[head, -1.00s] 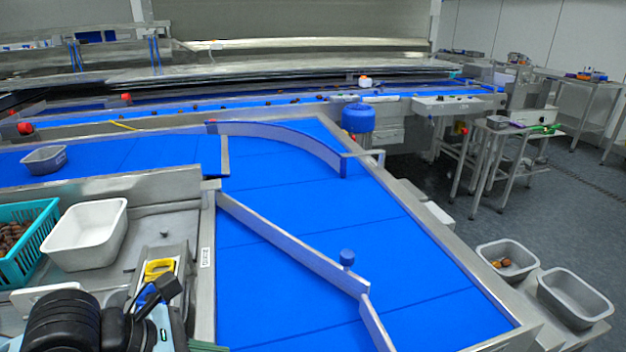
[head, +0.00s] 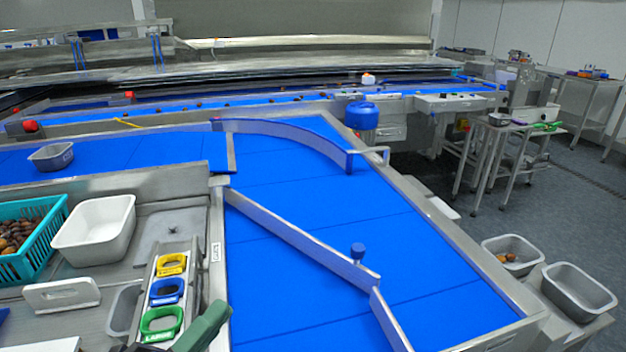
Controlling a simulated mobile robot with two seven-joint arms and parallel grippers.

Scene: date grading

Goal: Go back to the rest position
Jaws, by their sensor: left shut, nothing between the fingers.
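Only a dark sliver of my left gripper (head: 130,347) shows at the bottom edge of the head view, below the rack of coloured handles. It is shut and holds nothing; most of it is cut off by the frame. My right gripper is not in view.
A dark green tool (head: 205,328) lies beside the rack. A white tub (head: 97,232), a teal crate (head: 45,250) of dates and a white block (head: 62,294) are at left. The blue belt (head: 320,205) is clear. Two grey tubs (head: 577,292) (head: 513,252) stand at right.

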